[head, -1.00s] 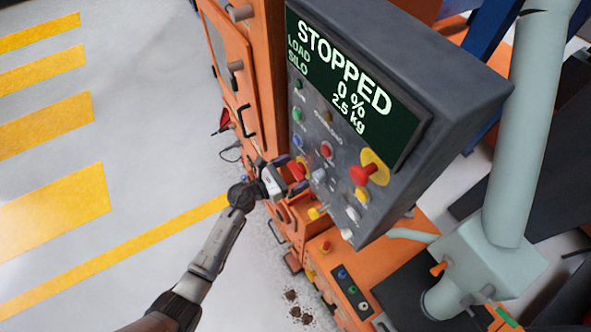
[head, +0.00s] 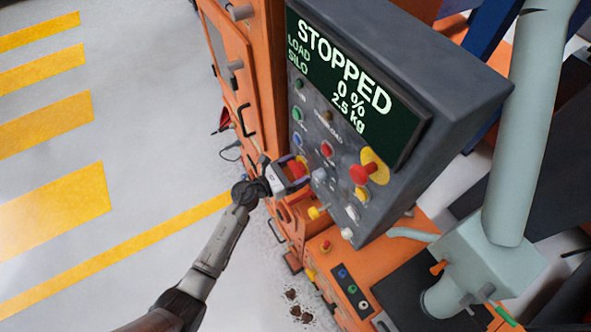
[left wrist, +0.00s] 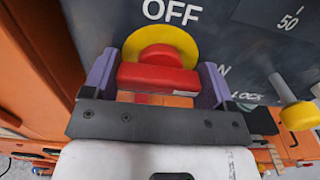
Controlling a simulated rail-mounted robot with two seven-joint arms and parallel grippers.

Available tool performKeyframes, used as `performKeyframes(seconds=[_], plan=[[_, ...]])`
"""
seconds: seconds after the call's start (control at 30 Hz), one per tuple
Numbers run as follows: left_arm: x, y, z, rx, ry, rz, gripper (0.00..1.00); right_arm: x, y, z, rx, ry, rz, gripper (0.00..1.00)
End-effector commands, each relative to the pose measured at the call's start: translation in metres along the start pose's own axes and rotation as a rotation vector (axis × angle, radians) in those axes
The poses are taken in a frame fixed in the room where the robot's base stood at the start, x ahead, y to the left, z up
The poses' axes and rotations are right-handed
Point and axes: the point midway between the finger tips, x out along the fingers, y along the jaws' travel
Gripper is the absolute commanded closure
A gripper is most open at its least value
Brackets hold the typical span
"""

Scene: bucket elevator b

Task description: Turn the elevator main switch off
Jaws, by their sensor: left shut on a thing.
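The main switch (left wrist: 158,72) is a red bar handle on a round yellow plate, below the word OFF in the left wrist view. An ON label is partly hidden to its right. In the head view the switch (head: 300,167) sits at the lower left of the grey control panel (head: 338,192). My left gripper (left wrist: 157,85) has its purple fingers on both ends of the red handle and is shut on it. In the head view my left gripper (head: 291,172) is up against the panel. My right gripper is not in view.
The panel display (head: 345,75) reads STOPPED, LOAD 0 %, SILO 2.5 kg. A red knob on a yellow disc (head: 361,174) and several small buttons are close by. An orange cabinet (head: 235,60) stands left of the panel. The floor further left is clear.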

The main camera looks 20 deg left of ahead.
Motion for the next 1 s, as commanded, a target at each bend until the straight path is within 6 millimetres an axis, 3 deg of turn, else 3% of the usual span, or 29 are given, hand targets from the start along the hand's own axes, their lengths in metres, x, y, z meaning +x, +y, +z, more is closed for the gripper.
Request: performKeyframes(seconds=[0.37, 1.0], plan=[[0.0, 0.0, 0.001, -0.101, 0.001, 0.0, 0.45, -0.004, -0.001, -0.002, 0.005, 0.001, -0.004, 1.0], [-0.001, 0.0, 0.001, -0.687, 0.002, 0.001, 0.45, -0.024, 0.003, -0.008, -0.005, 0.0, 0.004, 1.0]])
